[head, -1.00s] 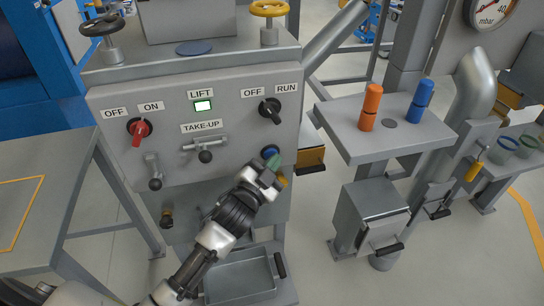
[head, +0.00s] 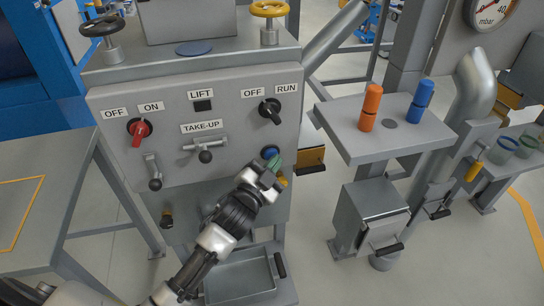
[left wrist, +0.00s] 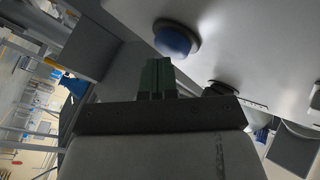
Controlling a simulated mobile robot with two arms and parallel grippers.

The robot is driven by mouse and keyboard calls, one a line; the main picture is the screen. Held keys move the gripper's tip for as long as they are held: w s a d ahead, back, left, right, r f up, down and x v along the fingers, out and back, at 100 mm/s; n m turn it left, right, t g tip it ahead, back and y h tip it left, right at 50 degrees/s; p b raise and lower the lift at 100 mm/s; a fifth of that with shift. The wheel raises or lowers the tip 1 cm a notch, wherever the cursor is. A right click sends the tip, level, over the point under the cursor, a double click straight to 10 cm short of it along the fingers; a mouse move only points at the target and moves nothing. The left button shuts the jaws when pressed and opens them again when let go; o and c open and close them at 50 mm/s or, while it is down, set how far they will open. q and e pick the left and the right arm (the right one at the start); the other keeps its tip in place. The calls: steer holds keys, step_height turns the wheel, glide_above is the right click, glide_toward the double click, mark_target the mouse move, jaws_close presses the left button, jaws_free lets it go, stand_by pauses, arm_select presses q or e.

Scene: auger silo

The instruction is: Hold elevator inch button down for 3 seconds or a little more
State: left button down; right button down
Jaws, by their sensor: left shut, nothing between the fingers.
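The blue button (head: 270,152) sits at the lower right of the grey control panel (head: 225,125). In the left wrist view it is a blue dome (left wrist: 173,40) in a dark collar. My left gripper (head: 274,163) is shut and empty, its green fingertips just below the button. In the left wrist view the fingertips (left wrist: 158,72) point toward the dome; whether they touch it I cannot tell. The LIFT window (head: 203,105) is dark. My right gripper is not in view.
The panel also bears a red OFF/ON knob (head: 138,131), a black OFF/RUN knob (head: 270,110) and a TAKE-UP crank (head: 204,150). A shelf (head: 400,140) with orange (head: 370,108) and blue (head: 420,100) cylinders stands to the right. A grey table (head: 60,200) is at the left.

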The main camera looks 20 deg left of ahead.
arm_select(q)
steer(key=shift+s+d, duration=0.4)
steer(key=shift+s, duration=0.25)
steer(key=shift+s+d+p, duration=0.3)
steer(key=shift+s+d, duration=0.4)
steer(key=shift+s, duration=0.35)
steer(key=shift+s+d+p, duration=0.25)
steer(key=shift+s+d, duration=0.45)
steer(key=shift+s, duration=0.35)
